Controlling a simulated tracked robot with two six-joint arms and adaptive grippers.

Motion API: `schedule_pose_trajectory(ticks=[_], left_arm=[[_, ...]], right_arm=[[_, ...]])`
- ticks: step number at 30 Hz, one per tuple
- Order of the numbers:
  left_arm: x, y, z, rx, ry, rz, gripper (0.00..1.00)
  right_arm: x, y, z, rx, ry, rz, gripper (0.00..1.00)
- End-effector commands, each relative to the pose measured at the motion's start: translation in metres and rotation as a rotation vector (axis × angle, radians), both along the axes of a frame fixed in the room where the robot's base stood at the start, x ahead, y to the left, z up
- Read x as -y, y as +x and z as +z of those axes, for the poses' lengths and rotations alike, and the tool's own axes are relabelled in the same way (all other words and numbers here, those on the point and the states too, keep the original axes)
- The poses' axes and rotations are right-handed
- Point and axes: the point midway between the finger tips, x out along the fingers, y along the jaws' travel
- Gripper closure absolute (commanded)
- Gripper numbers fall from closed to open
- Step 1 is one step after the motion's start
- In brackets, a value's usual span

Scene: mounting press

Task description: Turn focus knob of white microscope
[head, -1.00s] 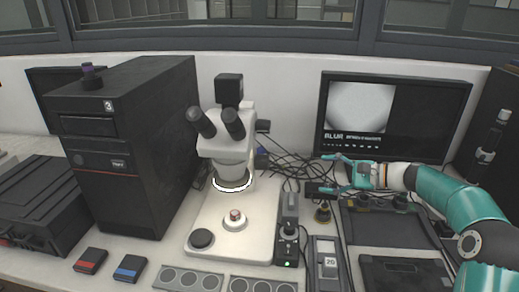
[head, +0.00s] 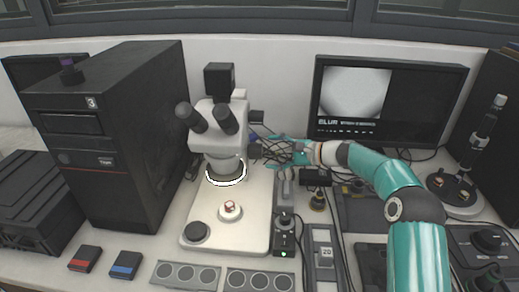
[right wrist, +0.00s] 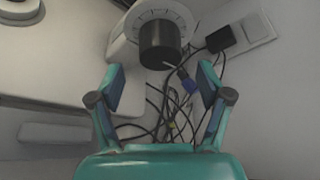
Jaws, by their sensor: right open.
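The white microscope (head: 218,140) stands on its pale base with a lit ring under its head. Its black focus knob (head: 257,116) sticks out on the right side. In the right wrist view the knob (right wrist: 160,43) is a black cylinder in front of a white graduated dial. My left gripper is not in view.
Black cables (right wrist: 165,115) and a blue connector (right wrist: 189,84) lie behind the fingers' gap. A monitor (head: 388,108) stands at the back right and a black computer tower (head: 125,140) at the left. A small control box (head: 284,240) stands beside the base.

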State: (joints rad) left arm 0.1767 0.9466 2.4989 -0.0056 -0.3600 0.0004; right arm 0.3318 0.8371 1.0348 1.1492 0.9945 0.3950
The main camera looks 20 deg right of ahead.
Motion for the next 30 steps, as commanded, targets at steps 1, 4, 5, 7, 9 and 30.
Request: schedule_pose_trajectory(ticks=[1, 4, 5, 7, 9, 30], left_arm=[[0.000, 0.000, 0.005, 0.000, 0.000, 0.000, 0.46], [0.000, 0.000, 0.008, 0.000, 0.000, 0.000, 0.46], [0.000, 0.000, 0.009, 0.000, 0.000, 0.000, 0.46], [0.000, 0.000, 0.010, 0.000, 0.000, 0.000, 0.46], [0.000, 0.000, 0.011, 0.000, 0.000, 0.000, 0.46], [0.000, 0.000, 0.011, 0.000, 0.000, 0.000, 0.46]], right_arm=[[-0.008, 0.006, -0.001, -0.001, 0.002, 0.003, 0.22], [-0.019, 0.016, -0.005, 0.000, 0.000, 0.001, 0.22], [-0.021, 0.019, -0.006, 0.000, 0.000, 0.001, 0.22], [-0.026, 0.023, -0.008, 0.000, 0.001, 0.000, 0.22], [-0.029, 0.026, -0.010, -0.001, 0.001, 0.000, 0.22], [-0.032, 0.029, -0.012, 0.000, 0.000, 0.000, 0.77]])
